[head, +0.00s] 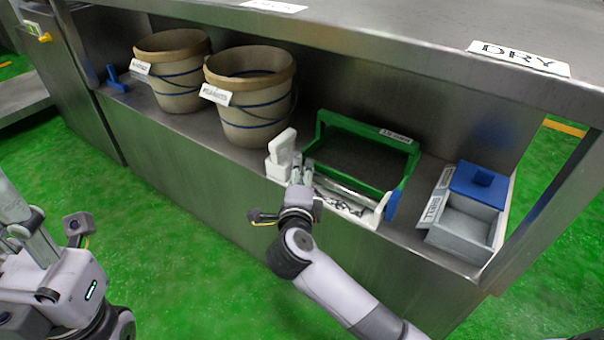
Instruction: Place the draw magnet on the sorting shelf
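A white handled piece (281,157) stands at the front of the steel shelf (165,130), left of a green frame (404,172). A pale bar (345,191) runs right from near it to a blue end piece (391,205). I cannot tell for certain which of these is the draw magnet. My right gripper (301,174) is at the shelf's front edge, with its fingers beside the white piece and over the bar's left end. The fingers overlap these parts, so their opening and any grip are unclear. My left gripper (22,222) is at the left edge, away from the shelf, partly cut off.
Two labelled buckets (172,100) (250,130) stand on the left of the shelf. A grey box (464,220) with a blue lid part (480,184) is at the right. An upper steel ledge (400,45) with a DRY label (518,57) overhangs the back.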

